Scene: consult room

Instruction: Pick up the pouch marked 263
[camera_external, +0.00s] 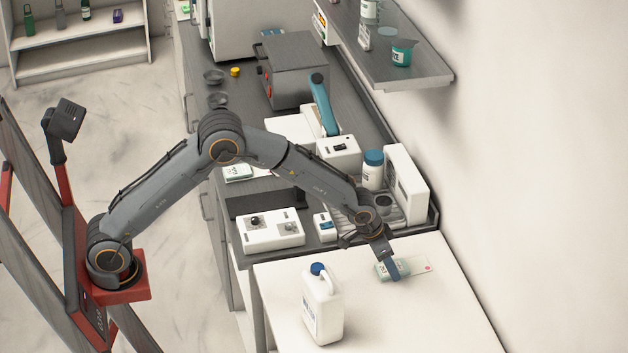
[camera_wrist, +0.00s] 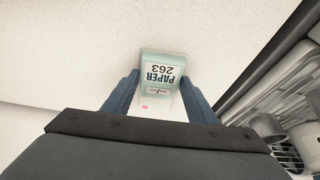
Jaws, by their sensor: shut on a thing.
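The pouch marked 263 (camera_wrist: 163,72) is pale green with a white label that reads PAPER 263, upside down in the wrist view. A small pink dot shows near its lower end there. In the external view the pouch (camera_external: 417,268) is at the white table (camera_external: 455,310); I cannot tell whether it touches the top. My gripper (camera_wrist: 157,92) is shut on the pouch, with a blue finger on each side of it. In the external view my gripper (camera_external: 394,270) points down at the table, and one finger hides part of the pouch.
A white jug with a blue cap (camera_external: 322,310) stands on the table, left of my gripper. Behind are a knobbed white device (camera_external: 270,230), a blue-capped bottle (camera_external: 372,170) and a white box (camera_external: 405,185). A grey shelf (camera_external: 385,50) overhangs the counter. The table's front right is clear.

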